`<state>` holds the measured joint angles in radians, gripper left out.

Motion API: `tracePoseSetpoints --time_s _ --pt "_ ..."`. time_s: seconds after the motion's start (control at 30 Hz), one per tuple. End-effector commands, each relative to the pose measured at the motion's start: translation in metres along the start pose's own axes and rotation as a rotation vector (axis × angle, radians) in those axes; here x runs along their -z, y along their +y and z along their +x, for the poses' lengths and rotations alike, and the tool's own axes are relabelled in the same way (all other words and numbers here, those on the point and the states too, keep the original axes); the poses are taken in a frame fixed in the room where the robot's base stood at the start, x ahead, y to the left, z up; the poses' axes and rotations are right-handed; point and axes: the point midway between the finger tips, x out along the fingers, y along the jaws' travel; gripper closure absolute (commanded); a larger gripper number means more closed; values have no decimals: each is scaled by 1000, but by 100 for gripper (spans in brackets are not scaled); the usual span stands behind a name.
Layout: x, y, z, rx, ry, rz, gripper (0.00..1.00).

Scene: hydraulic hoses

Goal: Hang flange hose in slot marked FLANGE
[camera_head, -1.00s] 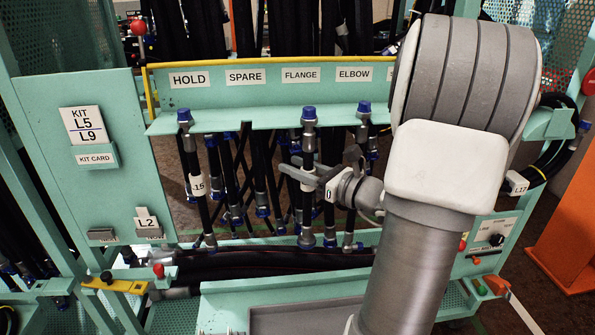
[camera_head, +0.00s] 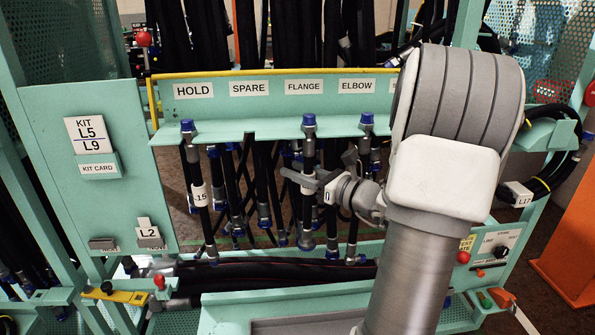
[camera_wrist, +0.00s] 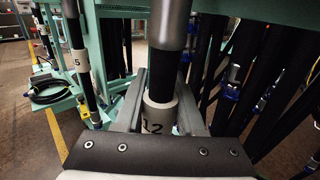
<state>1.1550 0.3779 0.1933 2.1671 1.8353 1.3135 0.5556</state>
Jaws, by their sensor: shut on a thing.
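A black hose with a blue cap and metal end fitting (camera_head: 309,131) stands upright at the shelf below the FLANGE label (camera_head: 304,87). Its cap is above the shelf's front edge; whether the fitting is seated in the slot cannot be told. My gripper (camera_head: 309,183) is shut on this hose below the shelf. In the wrist view my gripper (camera_wrist: 160,88) has a finger on each side of the hose's pale sleeve (camera_wrist: 158,113), whose marking looks like 12. The upper metal fitting (camera_wrist: 169,22) rises out of the top of that view.
A capped hose tagged 15 (camera_head: 200,195) hangs under HOLD (camera_head: 193,91). Another capped hose (camera_head: 367,122) hangs under ELBOW (camera_head: 356,87), close right of my gripper. SPARE (camera_head: 249,88) shows no capped end at the front edge. Several dark hoses hang behind.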

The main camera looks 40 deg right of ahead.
Motion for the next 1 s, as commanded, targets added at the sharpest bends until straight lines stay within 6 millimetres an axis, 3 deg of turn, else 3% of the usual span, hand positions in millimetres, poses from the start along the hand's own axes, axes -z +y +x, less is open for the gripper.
tracePoseSetpoints --time_s 0.33,0.37,0.53,0.87,1.0 --pt "-1 0 0 0 -2 -1 100" --pt "-1 0 0 0 -2 -1 58" --pt "-1 0 0 0 -1 -1 28" --pt "0 0 -2 1 1 1 27" --pt "0 -1 -16 3 1 0 27"
